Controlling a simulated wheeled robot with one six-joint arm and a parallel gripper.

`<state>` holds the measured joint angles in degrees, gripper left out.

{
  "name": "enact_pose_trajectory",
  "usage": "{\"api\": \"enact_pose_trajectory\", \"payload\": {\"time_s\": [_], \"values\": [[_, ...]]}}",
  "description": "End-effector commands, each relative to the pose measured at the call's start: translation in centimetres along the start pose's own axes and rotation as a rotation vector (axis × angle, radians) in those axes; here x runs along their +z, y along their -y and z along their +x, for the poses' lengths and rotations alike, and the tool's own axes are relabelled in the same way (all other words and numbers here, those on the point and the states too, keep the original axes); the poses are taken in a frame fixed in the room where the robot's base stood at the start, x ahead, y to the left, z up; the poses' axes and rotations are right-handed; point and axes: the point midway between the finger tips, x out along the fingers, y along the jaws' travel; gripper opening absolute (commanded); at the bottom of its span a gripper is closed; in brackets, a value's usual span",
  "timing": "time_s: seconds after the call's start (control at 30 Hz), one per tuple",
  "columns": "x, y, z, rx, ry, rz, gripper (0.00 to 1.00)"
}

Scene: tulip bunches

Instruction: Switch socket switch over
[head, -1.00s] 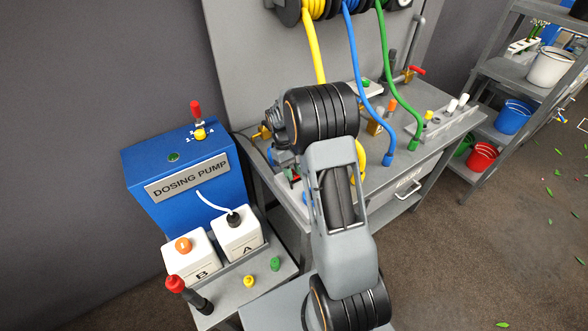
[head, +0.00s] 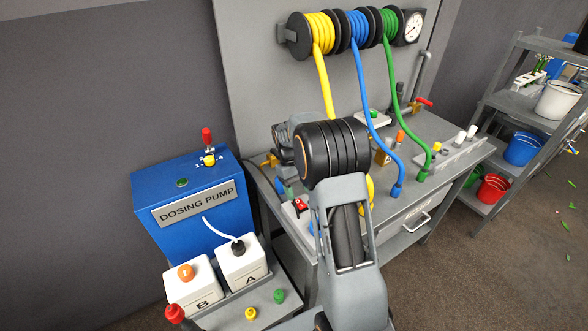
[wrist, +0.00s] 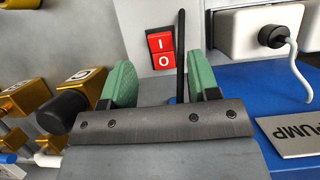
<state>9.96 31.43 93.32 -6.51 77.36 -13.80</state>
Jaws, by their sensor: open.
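The socket switch (wrist: 161,49) is a red rocker marked I and O, set in a pale plate. In the wrist view it lies ahead of my gripper, in the gap between the two fingers. I cannot tell the exact distance from the fingers to the switch. My arm hides most of the gripper in the head view.
A black cord (wrist: 181,52) runs beside the switch. Brass valve blocks (wrist: 84,84) are left of the gripper in the wrist view. The blue dosing pump (head: 185,200) stands left of the bench. Yellow, blue and green hoses (head: 390,95) hang over the bench.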

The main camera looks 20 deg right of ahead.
Motion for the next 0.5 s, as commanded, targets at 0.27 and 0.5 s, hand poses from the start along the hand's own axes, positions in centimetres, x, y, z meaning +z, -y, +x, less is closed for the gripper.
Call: {"api": "enact_pose_trajectory", "payload": {"time_s": [0.27, 0.5], "values": [[-0.1, 0.0, -5.6, 0.001, -0.003, 0.0, 0.55], [0.0, 0.0, -8.8, 0.001, 0.0, -0.001, 0.55]]}}
